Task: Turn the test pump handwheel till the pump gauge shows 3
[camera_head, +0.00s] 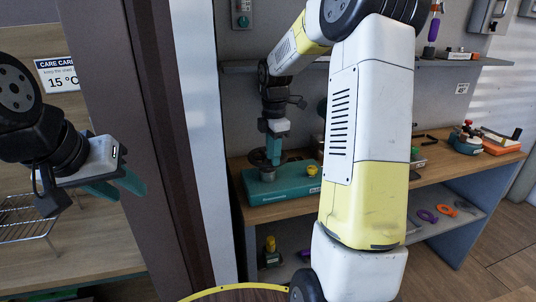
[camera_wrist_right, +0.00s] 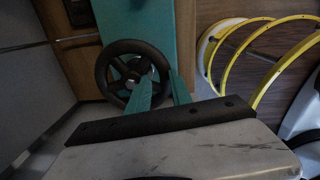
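The teal test pump (camera_head: 290,184) lies on the wooden bench in the head view. A dark spoked handwheel (camera_wrist_right: 103,72) stands out against its teal body in the right wrist view. My right gripper (camera_wrist_right: 163,76) has its teal fingers at the wheel's right rim, apart, one over the inside of the wheel and one near its outer edge. I cannot tell whether they touch the rim. In the head view my right gripper (camera_head: 273,158) points down at the pump's left end. No gauge reading is legible. My left gripper (camera_head: 122,192) is empty, its teal fingers apart, far left.
My right arm covers the middle of the bench (camera_head: 250,215). A red-and-teal device (camera_head: 466,140) stands at the bench's right. A lower shelf (camera_head: 452,222) holds purple and orange rings. A dark post stands between my left gripper and the bench.

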